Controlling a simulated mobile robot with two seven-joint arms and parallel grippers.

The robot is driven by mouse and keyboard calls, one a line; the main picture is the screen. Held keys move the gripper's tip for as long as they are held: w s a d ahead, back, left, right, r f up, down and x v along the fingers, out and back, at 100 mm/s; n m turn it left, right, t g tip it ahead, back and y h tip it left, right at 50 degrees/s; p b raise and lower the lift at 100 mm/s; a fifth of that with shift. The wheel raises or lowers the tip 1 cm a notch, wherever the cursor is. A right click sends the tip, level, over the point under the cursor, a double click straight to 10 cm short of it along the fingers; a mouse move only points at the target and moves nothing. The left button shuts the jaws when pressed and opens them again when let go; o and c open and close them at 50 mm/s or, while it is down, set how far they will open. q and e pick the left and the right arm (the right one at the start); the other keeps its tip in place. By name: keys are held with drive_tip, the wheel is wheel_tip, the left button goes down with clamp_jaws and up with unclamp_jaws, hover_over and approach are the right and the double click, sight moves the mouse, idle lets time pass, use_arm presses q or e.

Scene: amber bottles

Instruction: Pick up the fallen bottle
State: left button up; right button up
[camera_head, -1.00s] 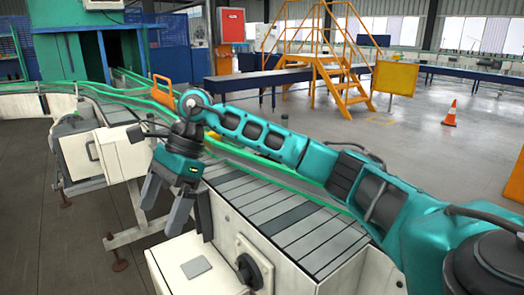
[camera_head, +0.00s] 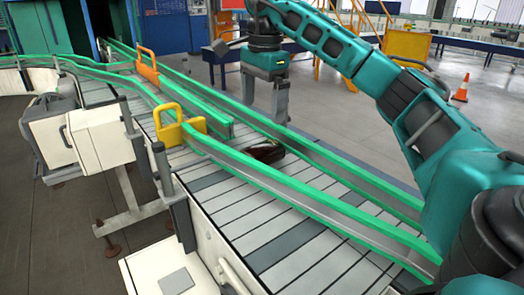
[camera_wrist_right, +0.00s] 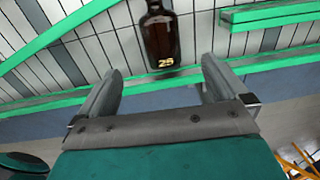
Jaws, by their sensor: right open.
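A dark amber bottle (camera_head: 264,153) lies on its side on the slatted conveyor (camera_head: 235,195), between the green guide rails. In the right wrist view the bottle (camera_wrist_right: 160,38) shows brown glass with a yellow "25" on it, and its top is cut off by the upper edge. My right gripper (camera_head: 264,108) points down above the far rail, just beyond the bottle. In its wrist view the open, empty fingers (camera_wrist_right: 162,72) stand to either side of the bottle's line, with the bottle ahead of their tips. My left gripper is not in view.
A near green rail (camera_head: 290,195) and a far green rail (camera_head: 310,150) border the belt. A yellow bracket (camera_head: 180,127) and an orange bracket (camera_head: 148,68) stand up along the line. The belt around the bottle is otherwise clear.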

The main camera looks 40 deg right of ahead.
drive_tip(key=b, duration=0.2)
hover_over(258, 147)
drive_tip(key=f, duration=0.6)
drive_tip(key=shift+s+d+f, duration=0.1)
drive_tip(key=shift+s+d, duration=0.05)
drive_tip(key=shift+s, duration=0.25)
drive_tip(key=shift+w+f, duration=0.2)
drive_tip(key=shift+f, duration=1.4)
drive_tip(key=shift+w+f, duration=0.15)
drive_tip(key=shift+f, duration=1.4)
drive_tip(key=c, duration=1.2)
